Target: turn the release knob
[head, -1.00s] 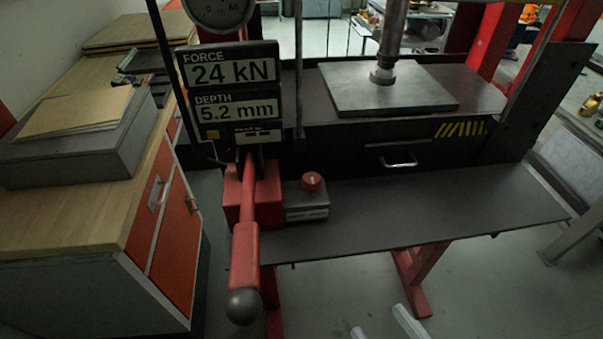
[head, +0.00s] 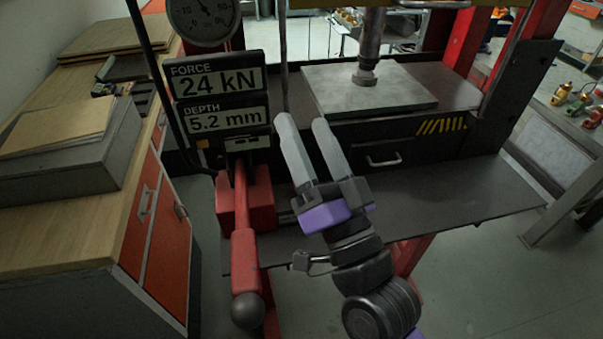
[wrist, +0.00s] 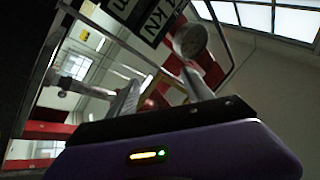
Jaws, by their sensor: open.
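The red release knob on its small grey box is hidden behind my gripper and arm in the head view now. Only a sliver of what looks like the box shows left of the gripper's base. My gripper (head: 302,120) is open and empty, its two pale fingers pointing up and away in front of the press. In the wrist view my gripper (wrist: 161,77) shows its fingers apart, with a blurry red patch between them that I cannot identify.
A red pump lever (head: 243,250) with a dark ball end stands left of my gripper. The display (head: 218,96) reads 24 kN and 5.2 mm. The press ram (head: 367,55) meets a grey plate (head: 350,90). A wooden-topped bench (head: 75,235) stands left. The dark shelf (head: 460,197) is clear at right.

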